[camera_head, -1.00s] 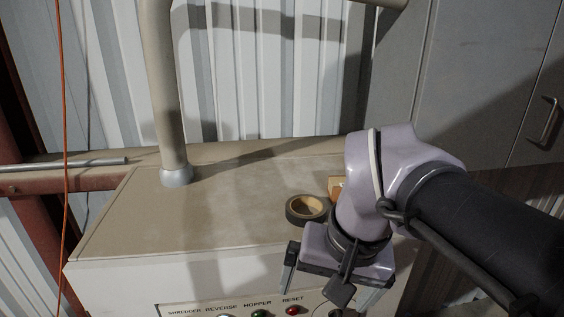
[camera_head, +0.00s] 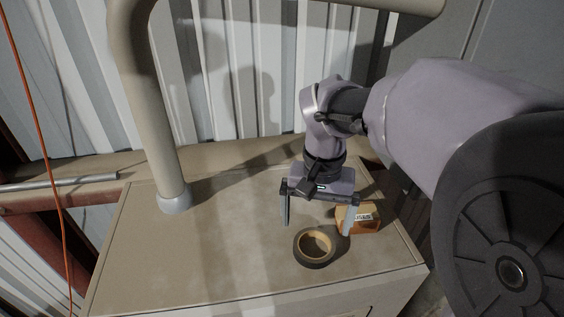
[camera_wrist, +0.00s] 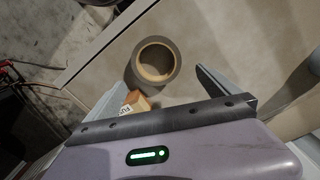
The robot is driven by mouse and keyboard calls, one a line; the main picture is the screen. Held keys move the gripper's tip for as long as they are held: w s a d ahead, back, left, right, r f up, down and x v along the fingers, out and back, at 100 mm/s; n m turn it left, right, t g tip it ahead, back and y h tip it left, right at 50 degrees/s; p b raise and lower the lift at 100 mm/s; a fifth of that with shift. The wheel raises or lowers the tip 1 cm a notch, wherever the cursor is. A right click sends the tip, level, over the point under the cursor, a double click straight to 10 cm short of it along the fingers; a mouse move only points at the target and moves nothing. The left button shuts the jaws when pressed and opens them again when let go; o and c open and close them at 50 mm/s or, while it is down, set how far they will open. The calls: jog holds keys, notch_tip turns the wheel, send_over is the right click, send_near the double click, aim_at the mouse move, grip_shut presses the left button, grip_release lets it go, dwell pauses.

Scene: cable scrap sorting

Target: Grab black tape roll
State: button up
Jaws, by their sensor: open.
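The black tape roll (camera_head: 314,248) lies flat on the beige cabinet top, near its front edge. It has a tan inner core. My gripper (camera_head: 317,228) is open and empty, with its fingers pointing down above the cabinet top, behind the roll in the head view. In the wrist view the tape roll (camera_wrist: 156,62) shows beyond the gripper bar, ahead of the gap between the two fingers, apart from them. The left finger there is partly hidden.
A small orange-brown box (camera_head: 362,219) with a white label sits right of the roll, close to my right finger. A thick beige pipe (camera_head: 152,110) rises from the cabinet top (camera_head: 190,255) at the back left. The left half of the top is clear.

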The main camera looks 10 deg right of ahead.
aim_at(314, 251)
jog(key=s+f, duration=0.1)
jog(key=f, duration=0.1)
jog(key=s+f, duration=0.1)
jog(key=f, duration=0.1)
jog(key=shift+s+a, duration=0.1)
jog(key=shift+s, duration=0.2)
jog(key=shift+w+f, duration=0.6)
jog(key=shift+w, duration=0.2)
jog(key=shift+s+r, duration=0.15)
jog(key=shift+s, duration=0.25)
jog(key=c, duration=0.9)
jog(key=shift+w, duration=0.1)
jog(key=c, duration=0.6)
jog(key=shift+o, duration=0.2)
